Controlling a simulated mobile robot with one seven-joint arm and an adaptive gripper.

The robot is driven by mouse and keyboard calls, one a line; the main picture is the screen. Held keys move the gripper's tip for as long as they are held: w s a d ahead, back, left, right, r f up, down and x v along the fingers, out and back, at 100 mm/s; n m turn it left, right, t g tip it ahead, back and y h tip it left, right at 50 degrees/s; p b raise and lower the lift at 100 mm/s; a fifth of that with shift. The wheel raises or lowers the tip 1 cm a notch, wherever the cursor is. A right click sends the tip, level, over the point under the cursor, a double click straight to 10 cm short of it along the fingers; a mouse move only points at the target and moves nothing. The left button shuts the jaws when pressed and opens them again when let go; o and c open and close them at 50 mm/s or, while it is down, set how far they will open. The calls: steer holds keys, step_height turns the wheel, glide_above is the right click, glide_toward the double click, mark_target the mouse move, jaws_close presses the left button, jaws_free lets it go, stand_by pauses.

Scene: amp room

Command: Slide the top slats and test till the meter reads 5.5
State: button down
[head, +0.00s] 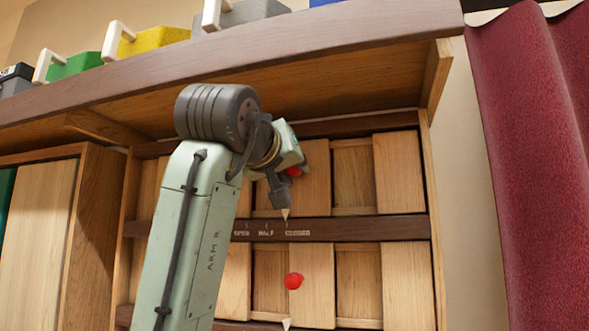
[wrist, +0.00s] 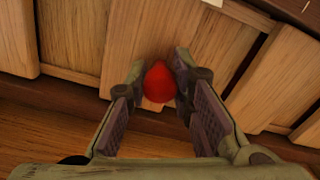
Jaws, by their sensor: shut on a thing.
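The top slats (head: 315,182) are pale wooden boards sliding in front of a wood panel, in the upper row of the cabinet. Their red knob (wrist: 160,83) sits between my fingertips in the wrist view; only a bit of it shows in the head view (head: 293,171). My gripper (wrist: 158,78) is shut on this knob. A white pointer (head: 285,214) below the top slats points at the rightmost mark on the dark label rail (head: 370,228). No meter is in view.
The lower slats (head: 312,265) have their own red knob (head: 293,281) and white pointer (head: 286,323). A shelf (head: 330,48) overhangs the cabinet, with green (head: 75,65) and yellow (head: 155,40) handled boxes on it. A red curtain (head: 530,150) hangs at the right.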

steer(key=shift+w+a, duration=0.2)
steer(key=shift+a, duration=0.5)
steer(key=shift+w+a, duration=0.2)
steer(key=shift+a, duration=0.45)
steer(key=c, duration=1.7)
jaws_free()
steer(key=shift+d, duration=0.2)
steer(key=o, duration=0.3)
steer(key=v, duration=1.2)
steer(key=shift+s, duration=0.1)
